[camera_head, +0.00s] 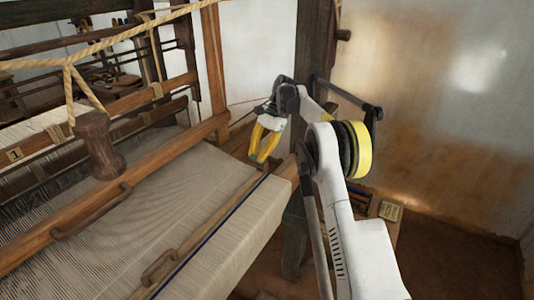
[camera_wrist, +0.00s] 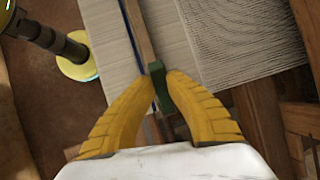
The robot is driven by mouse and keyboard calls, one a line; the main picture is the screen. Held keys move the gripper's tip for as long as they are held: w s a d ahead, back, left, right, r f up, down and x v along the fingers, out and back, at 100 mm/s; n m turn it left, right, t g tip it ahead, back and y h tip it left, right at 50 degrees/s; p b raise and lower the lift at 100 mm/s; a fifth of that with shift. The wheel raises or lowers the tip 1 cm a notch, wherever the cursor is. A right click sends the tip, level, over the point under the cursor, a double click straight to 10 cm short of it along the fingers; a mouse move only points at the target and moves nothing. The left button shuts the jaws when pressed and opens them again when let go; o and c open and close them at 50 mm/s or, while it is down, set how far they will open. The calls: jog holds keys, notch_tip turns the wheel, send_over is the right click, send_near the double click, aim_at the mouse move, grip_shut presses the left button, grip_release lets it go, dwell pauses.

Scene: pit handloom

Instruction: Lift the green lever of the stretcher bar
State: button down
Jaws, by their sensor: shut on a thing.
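My gripper (camera_head: 260,159) reaches down to the far end of the stretcher bar (camera_head: 216,224), a thin wooden bar lying across the pale cloth. In the wrist view, the yellow fingers of my gripper (camera_wrist: 159,79) close around the small dark green lever (camera_wrist: 160,88) at the end of the bar (camera_wrist: 140,33). The fingers hide part of the lever's sides. In the head view the lever is hidden behind the fingers. I cannot tell how far the lever is tilted.
The woven cloth (camera_head: 175,200) stretches over the loom's front beam. A wooden beam with a handle (camera_head: 90,212) crosses behind. A tray of small items (camera_head: 372,208) stands to the right, near the wall.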

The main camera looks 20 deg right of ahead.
jog(key=shift+w+d, duration=0.1)
dwell(0.5)
jog(key=c, duration=1.3)
grip_release()
jog(key=shift+w, duration=0.1)
jog(key=shift+c, duration=0.2)
notch_tip(320, 180, up, 10)
